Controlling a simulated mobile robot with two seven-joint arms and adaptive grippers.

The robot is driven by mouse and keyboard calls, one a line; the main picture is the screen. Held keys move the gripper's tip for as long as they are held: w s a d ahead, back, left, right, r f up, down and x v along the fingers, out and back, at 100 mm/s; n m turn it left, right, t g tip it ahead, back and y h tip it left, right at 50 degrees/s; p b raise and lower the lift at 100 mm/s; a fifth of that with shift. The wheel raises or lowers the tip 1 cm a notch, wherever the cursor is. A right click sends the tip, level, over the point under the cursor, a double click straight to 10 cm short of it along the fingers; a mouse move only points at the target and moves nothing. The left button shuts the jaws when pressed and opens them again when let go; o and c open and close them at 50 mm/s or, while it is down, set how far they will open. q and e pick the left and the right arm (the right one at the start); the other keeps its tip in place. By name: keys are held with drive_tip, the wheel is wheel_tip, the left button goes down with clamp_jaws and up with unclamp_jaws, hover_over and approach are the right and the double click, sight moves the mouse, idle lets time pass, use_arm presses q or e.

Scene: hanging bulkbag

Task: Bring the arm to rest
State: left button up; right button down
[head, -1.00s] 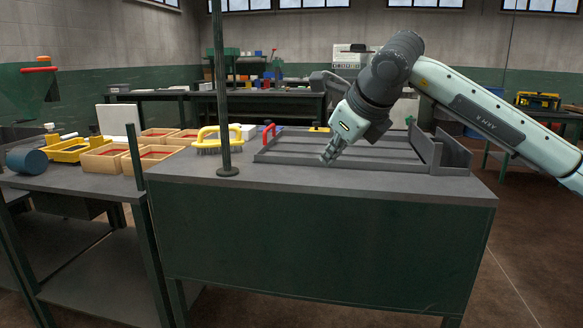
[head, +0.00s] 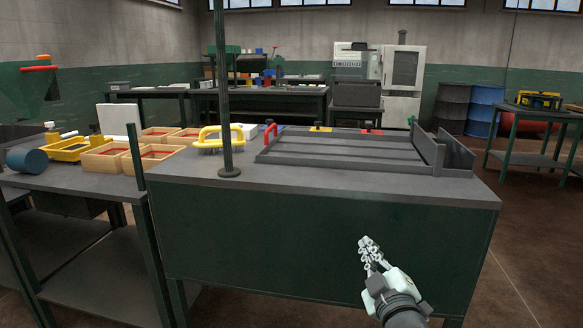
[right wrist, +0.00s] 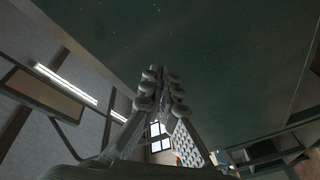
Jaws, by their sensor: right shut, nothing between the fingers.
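My right gripper (head: 369,243) shows in the head view at the lower right, in front of the green front panel of the workbench (head: 300,240) and below its top edge. Its fingers are shut with nothing between them, and they point up and away. In the right wrist view the shut fingers (right wrist: 160,90) stand in front of the dark green panel (right wrist: 200,40). My left gripper is not in view.
A grey tray (head: 340,165) lies on the bench top, and a yellow-handled brush (head: 212,138) is left of it. A dark post (head: 223,90) rises from the bench. Wooden boxes (head: 105,158) stand on the left table. The floor at right (head: 530,240) is clear.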

drive_tip(key=s+d+f+m+g+h, duration=0.1)
drive_tip(key=s+d+f+m+g, duration=0.2)
drive_tip(key=f, duration=0.4)
drive_tip(key=s+d+f+m+g+h, duration=0.1)
drive_tip(key=s+d+f+g, duration=0.15)
drive_tip(key=s+f, duration=0.45)
drive_tip(key=s+d+f+m+g+h, duration=0.1)
drive_tip(key=s+d+f+m+g, duration=0.15)
drive_tip(key=f, duration=0.55)
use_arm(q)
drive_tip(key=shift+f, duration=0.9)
use_arm(e)
drive_tip(key=s+d+f+m+g, duration=0.1)
drive_tip(key=s+f+g, duration=0.2)
drive_tip(key=s+f, duration=0.3)
drive_tip(key=s+d+f+m+g, duration=0.1)
drive_tip(key=s+f+g, duration=0.3)
drive_tip(key=s, duration=0.9)
wheel_tip(320, 180, down, 2)
drive_tip(key=shift+d, duration=0.35)
